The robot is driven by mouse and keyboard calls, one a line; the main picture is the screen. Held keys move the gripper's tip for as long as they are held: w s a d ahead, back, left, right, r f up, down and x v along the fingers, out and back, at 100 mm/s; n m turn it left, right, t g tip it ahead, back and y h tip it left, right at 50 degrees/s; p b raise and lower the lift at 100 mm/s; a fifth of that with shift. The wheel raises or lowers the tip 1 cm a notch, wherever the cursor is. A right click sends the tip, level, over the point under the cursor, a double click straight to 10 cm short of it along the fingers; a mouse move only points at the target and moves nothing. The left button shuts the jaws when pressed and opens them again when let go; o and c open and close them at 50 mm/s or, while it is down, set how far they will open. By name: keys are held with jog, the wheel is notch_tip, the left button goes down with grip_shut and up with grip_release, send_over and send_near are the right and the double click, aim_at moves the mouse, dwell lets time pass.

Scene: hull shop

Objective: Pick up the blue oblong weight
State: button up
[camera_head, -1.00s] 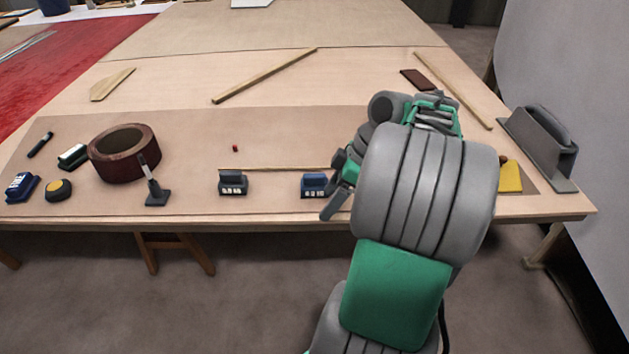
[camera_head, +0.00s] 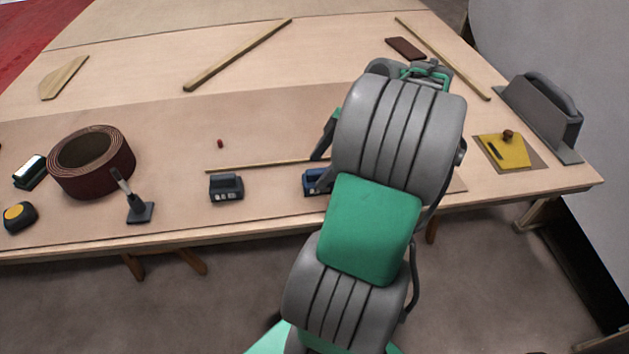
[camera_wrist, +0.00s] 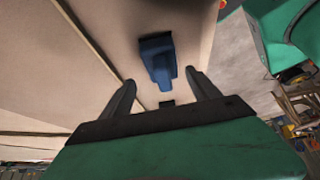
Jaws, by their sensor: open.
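The blue oblong weight (camera_head: 314,182) lies on the brown board near the table's front edge; my arm hides its right part in the head view. In the wrist view the blue weight (camera_wrist: 158,62) shows whole, with a wider far part and a narrower near part. My gripper (camera_wrist: 168,88) is open and empty. Its two fingers point toward the weight, whose near end lies between and just beyond the fingertips. In the head view one finger (camera_head: 325,139) shows beside my arm, behind the weight; the rest is hidden.
A dark grey weight (camera_head: 226,187) sits to the left, with a thin wooden strip (camera_head: 270,164) behind. A stamp-like tool (camera_head: 138,206), a brown roll (camera_head: 91,165) and a yellow plate (camera_head: 505,151) lie farther off. A grey upright-handled block (camera_head: 543,113) stands at the right.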

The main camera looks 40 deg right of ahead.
aim_at(312, 178)
jog(key=b+x, duration=0.1)
jog(key=x, duration=0.3)
jog(key=shift+a+f, duration=0.25)
jog(key=shift+s+r, duration=0.1)
jog(key=shift+c, duration=0.2)
grip_shut()
dwell(0.4)
